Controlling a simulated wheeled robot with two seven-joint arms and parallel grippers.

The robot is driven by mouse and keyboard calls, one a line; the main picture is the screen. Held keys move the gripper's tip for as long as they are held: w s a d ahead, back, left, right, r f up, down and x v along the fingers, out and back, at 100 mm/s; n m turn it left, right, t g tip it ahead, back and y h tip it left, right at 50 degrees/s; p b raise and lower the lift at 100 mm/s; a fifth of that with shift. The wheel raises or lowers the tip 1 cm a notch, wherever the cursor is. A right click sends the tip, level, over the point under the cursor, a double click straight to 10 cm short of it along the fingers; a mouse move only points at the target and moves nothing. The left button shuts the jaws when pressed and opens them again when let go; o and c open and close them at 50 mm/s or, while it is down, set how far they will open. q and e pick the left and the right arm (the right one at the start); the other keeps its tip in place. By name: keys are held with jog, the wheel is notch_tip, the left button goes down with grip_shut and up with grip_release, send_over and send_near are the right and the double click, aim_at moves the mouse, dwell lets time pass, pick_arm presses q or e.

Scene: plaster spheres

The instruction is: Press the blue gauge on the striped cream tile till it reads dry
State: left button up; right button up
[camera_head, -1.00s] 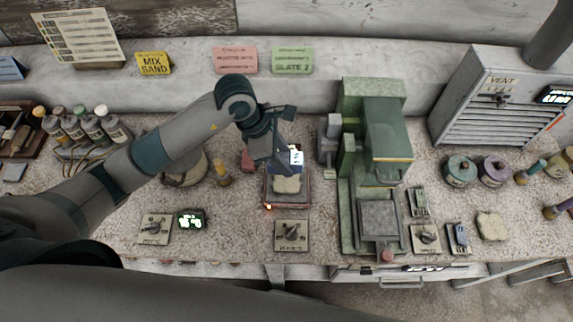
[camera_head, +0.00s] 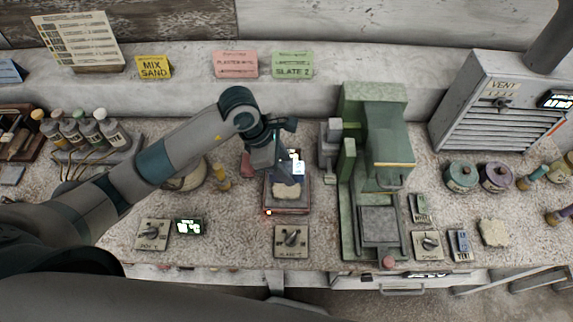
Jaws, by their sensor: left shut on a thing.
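My left gripper (camera_head: 284,158) reaches in over the middle of the bench and points down. It is shut on the blue gauge (camera_head: 298,165), of which a small white and blue face shows beside the fingers. The cream tile (camera_head: 286,191) lies on a dark reddish square plate (camera_head: 289,208) right below the gauge. Its stripes are too small to make out. The gauge overlaps the tile's far edge in the picture; I cannot tell whether they touch. The gauge's reading is not legible. My right gripper is not in view.
A green press (camera_head: 376,135) stands close to the right of the plate. A knob panel (camera_head: 291,240) lies in front of it, with a small lit display (camera_head: 188,227) to the left. Paint bottles (camera_head: 88,128) stand at left. A grey vent box (camera_head: 497,105) stands at right.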

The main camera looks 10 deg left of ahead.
pick_arm(q)
jog(key=shift+f+b, duration=0.6)
jog(key=shift+f, duration=1.1)
jog(key=shift+f+b, duration=0.35)
jog(key=shift+f, duration=0.2)
dwell(0.7)
jog(key=shift+s+f+b, duration=0.15)
jog(key=shift+f+b, duration=0.05)
jog(key=shift+b, duration=0.35)
dwell(1.2)
